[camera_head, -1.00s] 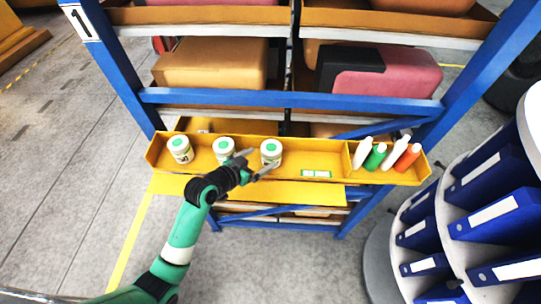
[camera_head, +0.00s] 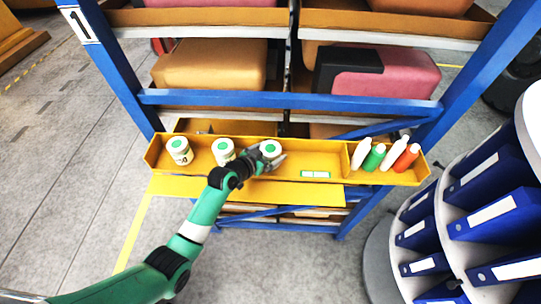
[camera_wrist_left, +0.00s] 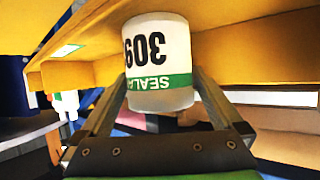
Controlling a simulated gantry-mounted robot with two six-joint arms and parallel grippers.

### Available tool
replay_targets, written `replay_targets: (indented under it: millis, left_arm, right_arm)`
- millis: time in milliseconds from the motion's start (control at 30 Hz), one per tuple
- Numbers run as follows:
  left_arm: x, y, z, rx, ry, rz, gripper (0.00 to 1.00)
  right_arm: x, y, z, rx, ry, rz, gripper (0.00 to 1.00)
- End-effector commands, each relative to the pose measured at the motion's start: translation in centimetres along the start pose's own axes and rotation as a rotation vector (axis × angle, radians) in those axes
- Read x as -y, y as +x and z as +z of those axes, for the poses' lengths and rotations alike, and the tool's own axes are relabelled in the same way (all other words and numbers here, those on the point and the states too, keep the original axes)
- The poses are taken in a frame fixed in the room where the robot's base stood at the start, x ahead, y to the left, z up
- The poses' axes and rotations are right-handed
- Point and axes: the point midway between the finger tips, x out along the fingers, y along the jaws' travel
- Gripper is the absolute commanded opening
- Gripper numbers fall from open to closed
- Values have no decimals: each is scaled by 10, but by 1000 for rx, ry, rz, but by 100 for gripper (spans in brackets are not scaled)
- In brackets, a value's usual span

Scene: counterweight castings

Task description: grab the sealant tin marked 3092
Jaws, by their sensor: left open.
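In the left wrist view the tin (camera_wrist_left: 158,60) sits between the two open fingers (camera_wrist_left: 160,95). Its label appears upside down, with "309" and part of "SEALANT" readable; any further digit is out of sight. Whether the fingers touch it I cannot tell. The right gripper is not in view.
The yellow tray (camera_head: 325,155) is fixed along a blue rack (camera_head: 290,100). Its right compartment holds white, green and orange bottles (camera_head: 375,158). A small green-edged label (camera_head: 316,174) is on the tray front. A round stand of blue binders (camera_head: 490,215) is at the right.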

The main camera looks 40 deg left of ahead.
Motion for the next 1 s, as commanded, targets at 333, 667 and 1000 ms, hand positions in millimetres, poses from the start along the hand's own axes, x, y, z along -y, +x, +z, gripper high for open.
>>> replay_targets:
  millis: [333, 667, 1000]
  left_arm:
    - [0, 0, 0, 1, 0, 0, 41]
    - [0, 0, -1, -2, 0, 0, 11]
    - [-2, -12, -28, -3, 3, 3, 11]
  right_arm:
    - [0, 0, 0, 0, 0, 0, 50]
    - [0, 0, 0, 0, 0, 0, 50]
    - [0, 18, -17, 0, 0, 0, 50]
